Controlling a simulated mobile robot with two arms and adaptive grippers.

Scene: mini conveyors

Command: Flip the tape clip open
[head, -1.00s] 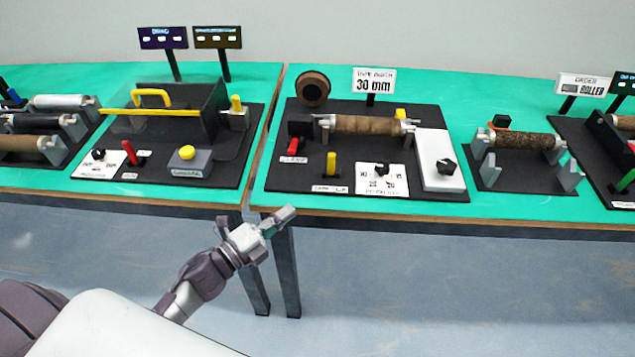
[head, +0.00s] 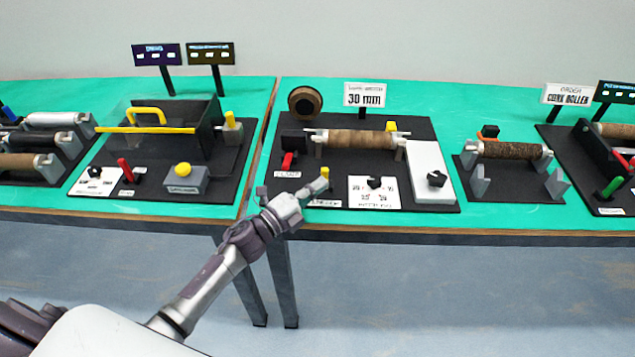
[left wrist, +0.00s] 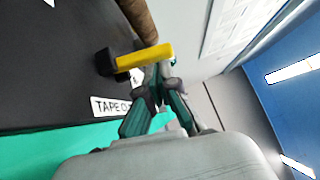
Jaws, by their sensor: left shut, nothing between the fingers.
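The tape clip is a short yellow lever (head: 325,171) standing near the front edge of the black tape station board. In the left wrist view the yellow lever (left wrist: 143,58) joins a small black block, beside a label reading "TAPE C…", partly hidden. My left gripper (head: 322,184) is shut and empty, with its fingertips right at the lever. In the left wrist view the fingertips (left wrist: 165,76) are close together by the lever's free end. I cannot tell whether they touch it. My right gripper is not in view.
A red lever (head: 287,161) stands left of the clip. A white dial plate (head: 374,196) lies to its right, with a white box (head: 428,160) beyond. A brown roller (head: 362,139) lies behind. The neighbouring board at left holds a yellow button (head: 183,169).

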